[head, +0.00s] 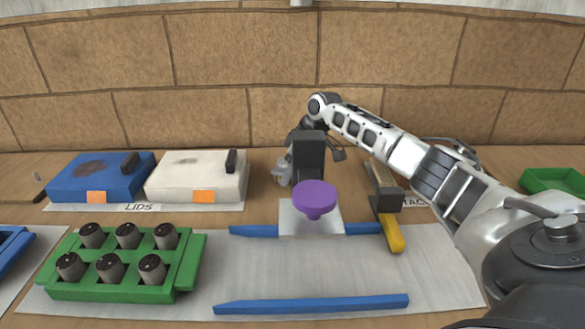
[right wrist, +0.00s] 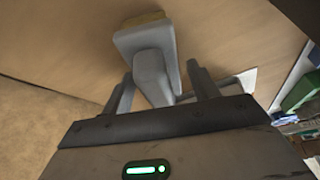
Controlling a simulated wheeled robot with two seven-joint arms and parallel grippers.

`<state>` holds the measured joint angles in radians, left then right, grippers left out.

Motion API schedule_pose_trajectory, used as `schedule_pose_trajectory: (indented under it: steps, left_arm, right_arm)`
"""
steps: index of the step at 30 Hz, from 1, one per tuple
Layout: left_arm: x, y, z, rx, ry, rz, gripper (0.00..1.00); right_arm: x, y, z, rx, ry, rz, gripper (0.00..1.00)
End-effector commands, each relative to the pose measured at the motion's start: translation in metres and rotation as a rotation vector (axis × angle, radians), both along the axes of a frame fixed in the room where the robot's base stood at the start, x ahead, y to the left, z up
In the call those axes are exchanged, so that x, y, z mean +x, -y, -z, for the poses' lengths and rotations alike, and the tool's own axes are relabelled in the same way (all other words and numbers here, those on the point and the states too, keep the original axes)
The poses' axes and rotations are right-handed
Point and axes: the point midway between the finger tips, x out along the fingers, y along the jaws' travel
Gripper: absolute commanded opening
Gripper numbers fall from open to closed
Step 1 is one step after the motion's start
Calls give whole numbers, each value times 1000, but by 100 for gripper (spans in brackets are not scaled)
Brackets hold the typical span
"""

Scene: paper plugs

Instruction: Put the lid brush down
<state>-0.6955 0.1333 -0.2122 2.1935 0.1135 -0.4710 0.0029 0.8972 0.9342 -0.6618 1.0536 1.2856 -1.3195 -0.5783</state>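The lid brush (right wrist: 150,75) has a grey handle and block with yellowish bristles. In the right wrist view its handle stands between the two fingers of my right gripper (right wrist: 162,85). The fingers are apart, with a visible gap on the handle's right side. In the head view a grey part of the brush (head: 283,170) shows on the table, left of a black block. My right gripper (head: 303,132) is there too, its fingers mostly hidden behind that block. My left gripper is not in view.
The black block (head: 308,158) stands behind a purple knob (head: 315,197) on a pale plate. A yellow-handled tool (head: 390,225) lies to the right. Blue (head: 70,188) and white (head: 170,180) lid boxes stand left. A green rack (head: 125,290) holds several grey plugs.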

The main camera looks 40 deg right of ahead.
Motion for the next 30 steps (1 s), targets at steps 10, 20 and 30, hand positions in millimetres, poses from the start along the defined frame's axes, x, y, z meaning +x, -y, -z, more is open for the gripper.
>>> schedule_pose_trajectory:
  steps: [10, 20, 30]
  left_arm:
    - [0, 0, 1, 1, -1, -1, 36]
    - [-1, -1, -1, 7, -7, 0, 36]
    - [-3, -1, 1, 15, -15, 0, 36]
  right_arm:
    - [0, 1, -4, 0, 1, 0, 62]
    - [-20, 11, -58, -1, 4, 1, 62]
    - [-39, 20, -108, 0, 1, 0, 62]
